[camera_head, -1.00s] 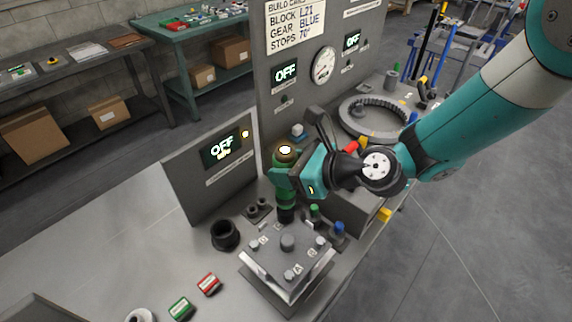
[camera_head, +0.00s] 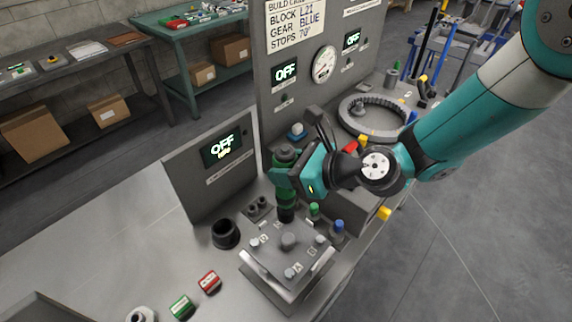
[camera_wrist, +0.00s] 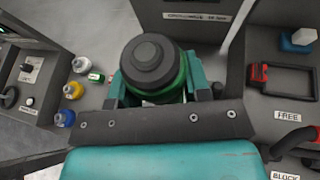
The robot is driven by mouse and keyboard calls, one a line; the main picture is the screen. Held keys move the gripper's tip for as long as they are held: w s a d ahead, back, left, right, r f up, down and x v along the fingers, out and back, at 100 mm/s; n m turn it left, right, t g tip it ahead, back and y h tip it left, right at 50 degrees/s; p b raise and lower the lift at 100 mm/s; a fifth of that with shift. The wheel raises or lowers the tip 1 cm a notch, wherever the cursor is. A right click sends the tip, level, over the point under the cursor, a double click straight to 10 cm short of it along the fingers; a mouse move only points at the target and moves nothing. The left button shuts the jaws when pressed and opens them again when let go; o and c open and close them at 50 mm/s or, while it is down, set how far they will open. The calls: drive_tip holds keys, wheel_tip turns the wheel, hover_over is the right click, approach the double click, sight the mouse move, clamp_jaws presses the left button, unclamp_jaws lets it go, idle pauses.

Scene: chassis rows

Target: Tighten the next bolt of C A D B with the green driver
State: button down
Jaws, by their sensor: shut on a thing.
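The green driver (camera_head: 286,205) stands upright in my gripper (camera_head: 286,180), which is shut around its body. In the wrist view the driver's round black cap (camera_wrist: 152,62) and green collar sit between the fingers (camera_wrist: 160,90). The driver's dark lower end is over the back corner of the grey bolt plate (camera_head: 272,262); whether it touches a bolt I cannot tell. The plate has a central knob (camera_head: 289,241) and visible bolts at the left (camera_head: 254,243), right (camera_head: 320,240) and front (camera_head: 290,273) corners. Letters are marked beside them; the back corner is hidden by the driver.
A panel reading OFF (camera_head: 222,148) stands behind left. Red (camera_head: 209,282) and green (camera_head: 181,306) blocks lie in front left.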

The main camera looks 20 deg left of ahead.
sight(277, 148)
drive_tip(key=shift+r, duration=0.1)
idle(0.8)
drive_tip(key=shift+r+p, duration=2.4)
drive_tip(key=shift+p, duration=0.1)
